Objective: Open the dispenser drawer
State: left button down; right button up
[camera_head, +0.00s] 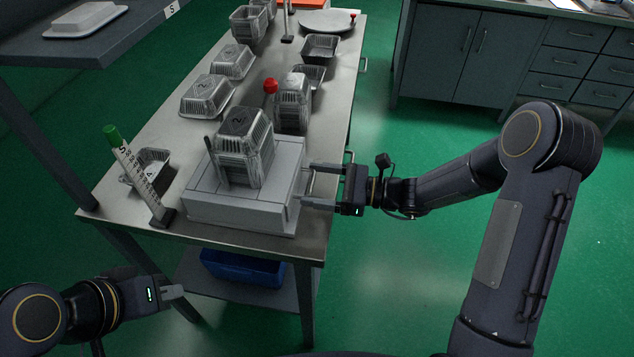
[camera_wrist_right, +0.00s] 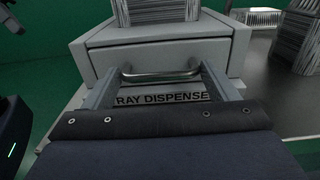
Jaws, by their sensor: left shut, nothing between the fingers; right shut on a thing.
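The grey tray dispenser (camera_head: 238,213) stands at the near end of the metal table, with a stack of foil trays (camera_head: 246,150) on top. Its drawer front (camera_wrist_right: 158,50) faces my right wrist camera and carries a metal bar handle (camera_wrist_right: 162,76). My right gripper (camera_head: 305,184) reaches in from the right and is shut on the handle, a finger at each end of the bar. Whether the drawer stands slightly out from the body is hard to tell. My left gripper (camera_head: 180,292) is shut and empty, low at the left, away from the dispenser.
A green-topped marked post (camera_head: 135,172) and a foil tray (camera_head: 150,166) stand left of the dispenser. More tray stacks (camera_head: 292,103) and a red-knobbed item (camera_head: 270,86) are behind. A blue bin (camera_head: 240,269) sits on the lower shelf. The floor right of the table is clear around my arm.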

jog(key=p+v, duration=0.1)
jog(key=v, duration=1.5)
jog(key=shift+d, duration=0.25)
jog(key=shift+w+r, duration=0.1)
jog(key=o, duration=1.1)
jog(key=v, duration=0.7)
jog(key=shift+d+b, duration=0.35)
jog(key=shift+d, duration=0.05)
